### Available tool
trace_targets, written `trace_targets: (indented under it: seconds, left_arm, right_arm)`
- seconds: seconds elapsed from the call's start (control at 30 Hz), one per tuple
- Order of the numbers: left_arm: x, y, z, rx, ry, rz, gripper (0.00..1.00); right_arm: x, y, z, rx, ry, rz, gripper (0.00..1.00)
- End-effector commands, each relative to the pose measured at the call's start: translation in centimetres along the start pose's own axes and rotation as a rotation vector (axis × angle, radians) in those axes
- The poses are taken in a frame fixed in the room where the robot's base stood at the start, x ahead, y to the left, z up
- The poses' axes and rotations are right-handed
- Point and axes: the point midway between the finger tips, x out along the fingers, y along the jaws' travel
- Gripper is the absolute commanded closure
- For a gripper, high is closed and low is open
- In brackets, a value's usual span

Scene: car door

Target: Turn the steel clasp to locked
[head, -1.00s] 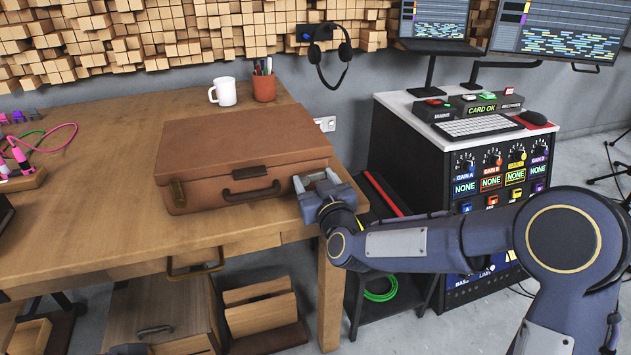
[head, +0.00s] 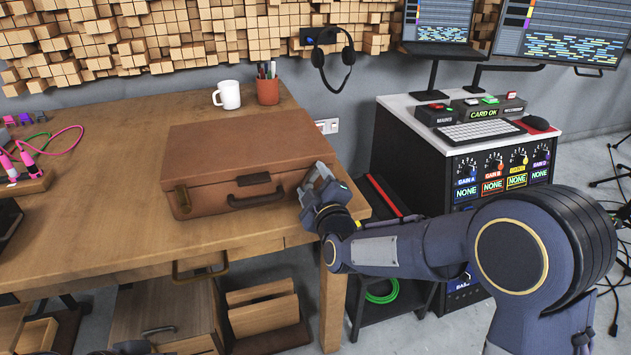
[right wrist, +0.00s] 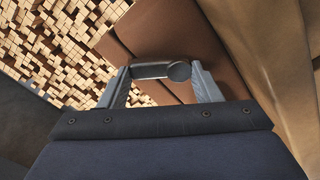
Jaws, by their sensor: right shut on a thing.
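A brown case (head: 240,160) lies closed on the wooden desk. A steel clasp (right wrist: 150,71) with a round end shows between my right gripper's fingers in the right wrist view, against the case. In the head view my right gripper (head: 318,180) is at the case's front right corner and hides the clasp there. It is shut on the steel clasp. Whether the clasp sits at locked cannot be read. A brass-coloured clasp (head: 182,198) is on the case's front left.
The case's handle (head: 257,197) is on its front face. A white mug (head: 228,95) and a pen cup (head: 268,90) stand behind it. A rack with knobs (head: 490,175) stands to the right.

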Motion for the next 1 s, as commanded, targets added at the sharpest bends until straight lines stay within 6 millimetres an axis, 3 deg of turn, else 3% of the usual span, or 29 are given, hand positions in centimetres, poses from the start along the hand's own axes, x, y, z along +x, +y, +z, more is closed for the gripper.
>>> trace_targets:
  seconds: [0.5, 1.0]
  left_arm:
    - [-1.2, 0.5, -0.6, 0.0, 0.0, 0.0, 0.64]
    - [-1.5, 0.7, -0.8, 0.0, 0.0, 0.0, 0.64]
  right_arm:
    - [0.0, -0.4, -0.9, -0.447, 0.001, -0.002, 0.65]
    - [0.0, -0.7, -1.1, -0.63, -0.001, -0.002, 0.65]
